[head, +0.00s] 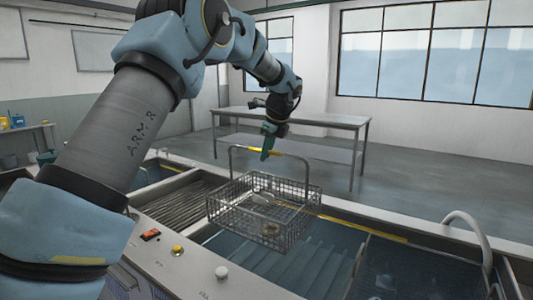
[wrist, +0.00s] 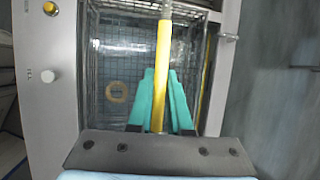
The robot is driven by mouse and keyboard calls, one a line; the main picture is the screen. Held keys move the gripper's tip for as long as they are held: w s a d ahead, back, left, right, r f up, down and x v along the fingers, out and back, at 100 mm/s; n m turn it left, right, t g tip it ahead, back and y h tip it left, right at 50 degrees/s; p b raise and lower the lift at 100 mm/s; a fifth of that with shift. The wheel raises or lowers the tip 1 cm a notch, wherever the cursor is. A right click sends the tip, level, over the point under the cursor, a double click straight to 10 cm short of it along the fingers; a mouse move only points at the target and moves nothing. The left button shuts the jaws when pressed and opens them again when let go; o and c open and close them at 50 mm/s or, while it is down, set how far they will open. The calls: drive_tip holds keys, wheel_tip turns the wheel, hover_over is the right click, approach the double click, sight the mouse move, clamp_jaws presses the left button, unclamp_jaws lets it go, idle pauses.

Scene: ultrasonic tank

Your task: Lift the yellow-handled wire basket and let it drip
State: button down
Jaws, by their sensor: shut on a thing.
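The wire basket (head: 290,232) has a tall arched handle with a yellow grip (head: 292,155). My gripper (head: 267,150) is shut on the yellow grip, with its green fingers around it. In the wrist view the yellow grip (wrist: 162,70) runs between the green fingers (wrist: 160,100). The basket hangs roughly level over the tank (head: 290,262); the head view suggests its bottom is above the water. A ring-shaped part lies inside the basket and shows in the wrist view (wrist: 117,92). Other small parts in the basket are hard to make out. Drips are too small to tell.
A ribbed draining section (head: 180,205) lies left of the tank. A second basket or mesh (head: 400,268) sits at the right, beside a curved pipe (head: 470,225). Knobs and a red switch (head: 150,234) line the front panel. A metal table (head: 310,120) stands behind.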

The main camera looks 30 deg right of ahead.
drive_tip(key=shift+r, duration=0.2)
wheel_tip(320, 180, up, 8)
drive_tip(key=p, duration=0.7)
drive_tip(key=shift+f+p, duration=0.25)
drive_tip(key=shift+p, duration=0.05)
drive_tip(key=shift+w+f, duration=0.1)
drive_tip(key=shift+f, duration=0.05)
